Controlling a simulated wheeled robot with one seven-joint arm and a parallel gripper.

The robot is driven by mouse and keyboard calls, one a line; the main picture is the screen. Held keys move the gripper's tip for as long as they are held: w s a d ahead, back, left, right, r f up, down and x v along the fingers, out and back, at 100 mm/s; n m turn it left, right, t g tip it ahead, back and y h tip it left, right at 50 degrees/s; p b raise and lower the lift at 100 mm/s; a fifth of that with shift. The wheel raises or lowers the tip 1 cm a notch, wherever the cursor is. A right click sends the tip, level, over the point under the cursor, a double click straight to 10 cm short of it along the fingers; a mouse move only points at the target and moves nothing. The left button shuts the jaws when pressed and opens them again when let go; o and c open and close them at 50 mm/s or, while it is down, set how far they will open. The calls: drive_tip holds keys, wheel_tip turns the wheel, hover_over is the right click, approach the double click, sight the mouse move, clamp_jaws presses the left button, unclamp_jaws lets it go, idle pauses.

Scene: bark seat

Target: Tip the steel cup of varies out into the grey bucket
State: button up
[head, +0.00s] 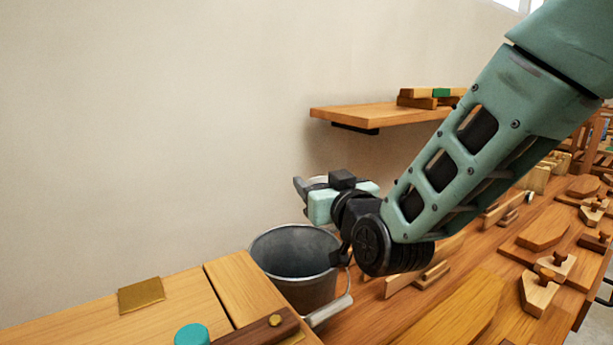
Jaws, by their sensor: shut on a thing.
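The grey bucket (297,255) stands upright on the wooden bench in the head view, its dark open mouth facing up. I see no contents in the part of its inside that shows. My gripper (306,187) is above the bucket's far rim, pointing left and away from me, and is shut. A small silvery edge (318,180) shows behind the jaws and appears to be the steel cup. The gripper body hides most of it, so I cannot tell its tilt or what is in it.
A wooden shelf (385,116) is on the wall, above and right of the bucket. A wooden board with a brass plate (141,295) and a teal knob (191,335) lies at front left. Several wooden pieces (540,290) crowd the bench at right.

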drive_tip(key=n+p, duration=0.1)
drive_tip(key=n, duration=0.2)
drive_tip(key=f+n+p, duration=0.1)
drive_tip(key=n+p, duration=0.1)
drive_tip(key=shift+a+f+n+p, duration=0.2)
drive_tip(key=shift+n+p, duration=0.1)
drive_tip(key=shift+n, duration=0.1)
drive_tip(key=n+p, duration=0.2)
drive_tip(key=n, duration=0.1)
drive_tip(key=f+n, duration=0.1)
drive_tip(key=shift+s+a+f+p, duration=0.1)
drive_tip(key=shift+s+a+p, duration=0.15)
drive_tip(key=shift+a+p, duration=0.15)
drive_tip(key=shift+s+a+f+n+p, duration=0.2)
drive_tip(key=shift+a+n+p, duration=0.5)
drive_tip(key=shift+n, duration=1.25)
drive_tip(key=shift+s+a+f+n+p, duration=0.15)
drive_tip(key=shift+a+n+p, duration=0.15)
drive_tip(key=shift+n+p, duration=1.25)
drive_tip(key=shift+s+a+f+n+p, duration=0.2)
drive_tip(key=shift+a+n+p, duration=0.3)
drive_tip(key=shift+n, duration=1.9)
